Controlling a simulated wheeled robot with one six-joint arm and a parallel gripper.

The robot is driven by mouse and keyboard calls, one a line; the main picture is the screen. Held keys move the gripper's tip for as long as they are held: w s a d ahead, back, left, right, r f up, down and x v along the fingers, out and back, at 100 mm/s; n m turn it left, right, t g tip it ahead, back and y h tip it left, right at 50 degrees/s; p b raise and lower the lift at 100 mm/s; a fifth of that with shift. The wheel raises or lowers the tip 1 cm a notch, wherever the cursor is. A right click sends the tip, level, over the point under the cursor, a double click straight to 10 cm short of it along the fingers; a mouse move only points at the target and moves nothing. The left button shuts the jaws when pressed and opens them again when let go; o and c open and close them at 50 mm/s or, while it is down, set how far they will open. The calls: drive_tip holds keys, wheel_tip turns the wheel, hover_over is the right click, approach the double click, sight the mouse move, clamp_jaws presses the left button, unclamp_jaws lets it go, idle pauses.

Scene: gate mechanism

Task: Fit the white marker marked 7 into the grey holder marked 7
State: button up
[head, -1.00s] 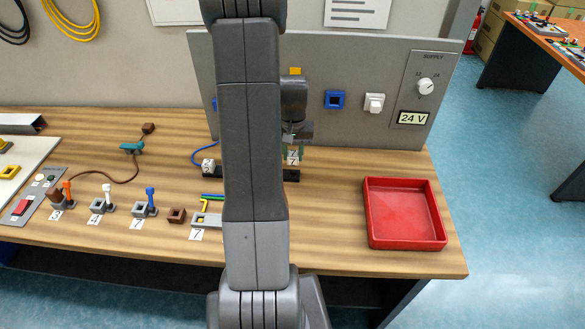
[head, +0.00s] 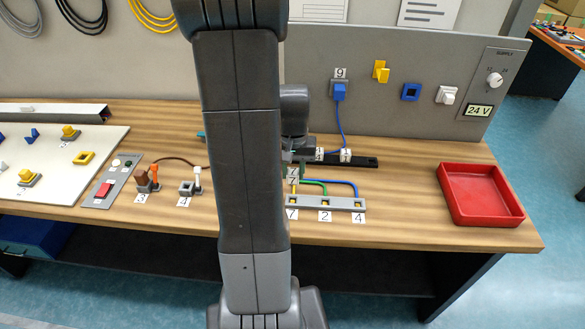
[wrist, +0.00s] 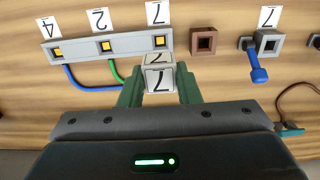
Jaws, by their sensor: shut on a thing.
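The white marker marked 7 (wrist: 158,78) is a small cube held between the green fingers of my gripper (wrist: 160,92). It also shows in the head view (head: 293,176), just right of my arm. The grey holder marked 7 (wrist: 268,43) is a square socket with a blue lever beside it, at upper right in the wrist view. Its opening looks empty. My arm hides this holder in the head view. My gripper is apart from it, with the marker in front of the terminal strip's end, which has its own 7 label.
The grey terminal strip (head: 325,203) carries coloured wires. A brown square block (wrist: 203,40) stands between strip and holder. A holder marked 4 (head: 187,188) is left of my arm. A black rack (head: 365,162) lies behind; the red tray (head: 482,220) is at right.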

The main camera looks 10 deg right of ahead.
drive_tip(key=shift+s+a+f, duration=0.1)
drive_tip(key=shift+f+b, duration=0.6)
drive_tip(key=shift+f, duration=0.1)
drive_tip(key=shift+f+b, duration=2.05)
drive_tip(key=shift+f, duration=0.65)
drive_tip(key=shift+f+b, duration=0.55)
drive_tip(key=shift+f, duration=0.15)
drive_tip(key=o, duration=1.1)
wheel_tip(320, 180, up, 14)
drive_tip(key=shift+f, duration=0.1)
